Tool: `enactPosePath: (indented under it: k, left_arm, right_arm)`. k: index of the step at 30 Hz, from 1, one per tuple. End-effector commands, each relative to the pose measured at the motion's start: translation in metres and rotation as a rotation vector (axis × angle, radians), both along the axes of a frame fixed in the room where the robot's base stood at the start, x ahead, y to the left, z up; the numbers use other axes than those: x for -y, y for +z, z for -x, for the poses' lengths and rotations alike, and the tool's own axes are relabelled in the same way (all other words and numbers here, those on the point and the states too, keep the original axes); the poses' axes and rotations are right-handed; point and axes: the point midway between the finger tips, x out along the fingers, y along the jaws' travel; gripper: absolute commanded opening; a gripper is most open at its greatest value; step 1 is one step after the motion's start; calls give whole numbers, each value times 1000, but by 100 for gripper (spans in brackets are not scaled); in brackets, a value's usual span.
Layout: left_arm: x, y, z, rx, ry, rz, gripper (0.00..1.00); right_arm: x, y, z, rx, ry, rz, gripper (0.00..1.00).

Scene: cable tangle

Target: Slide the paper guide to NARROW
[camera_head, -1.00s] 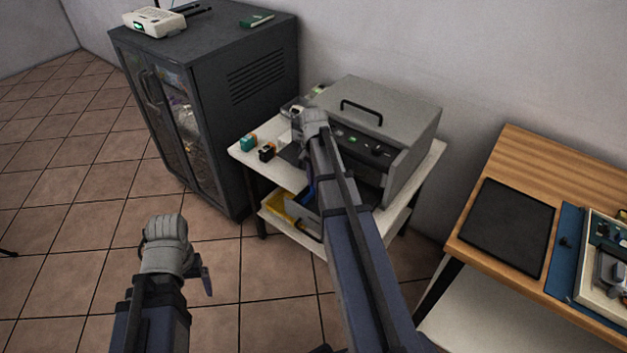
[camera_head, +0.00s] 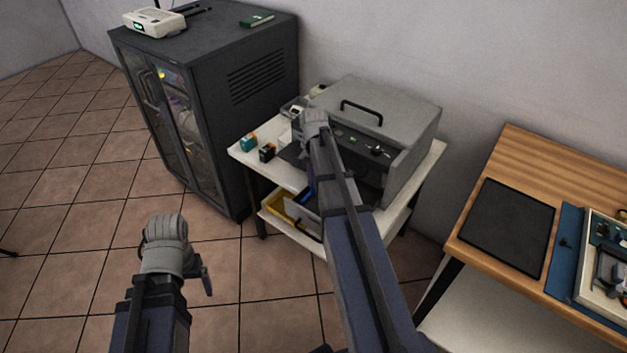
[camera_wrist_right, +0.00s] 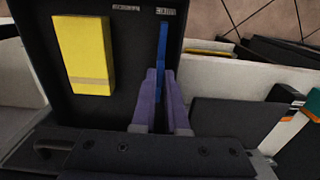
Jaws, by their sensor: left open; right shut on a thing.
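The printer (camera_head: 385,110) stands on a white table in the head view. In the right wrist view its dark paper tray (camera_wrist_right: 85,20) holds a yellow block of paper (camera_wrist_right: 84,55) at the left. The blue paper guide (camera_wrist_right: 159,55) is a thin upright strip below the right one of two small labels (camera_wrist_right: 165,11), too small to read. My right gripper (camera_wrist_right: 160,78) is shut on the guide, with a purple finger on each side. In the head view my right arm hides most of the tray. My left gripper (camera_head: 205,278) is open and empty over the floor, away from the printer.
Two small cartridges (camera_head: 266,153) stand on the table left of the printer. A yellow bin (camera_head: 286,207) is on the lower shelf. A dark cabinet (camera_head: 205,90) stands at the left, a wooden bench (camera_head: 535,150) at the right.

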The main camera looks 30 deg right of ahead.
Motion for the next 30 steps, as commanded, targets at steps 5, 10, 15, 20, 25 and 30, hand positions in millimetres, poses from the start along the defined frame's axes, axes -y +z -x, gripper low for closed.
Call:
enactPosePath:
  k: [5, 10, 15, 20, 25, 30]
  left_arm:
    - [0, 0, 0, 0, 0, 0, 87]
    - [0, 0, 0, 0, 0, 0, 87]
    - [0, 0, 0, 0, 0, 0, 87]
    - [0, 0, 0, 0, 0, 0, 87]
    - [0, 0, 0, 0, 0, 0, 87]
    - [0, 0, 0, 0, 0, 0, 87]
  right_arm:
    - [0, 0, 0, 0, 0, 0, 0]
    - [0, 0, 2, 0, 0, 0, 0]
    - [7, 0, 22, -1, -3, 0, 0]
    - [19, 0, 52, -1, -3, 0, 0]
    - [24, 0, 59, -2, -1, 1, 0]
    - [24, 0, 59, -5, -1, 2, 0]
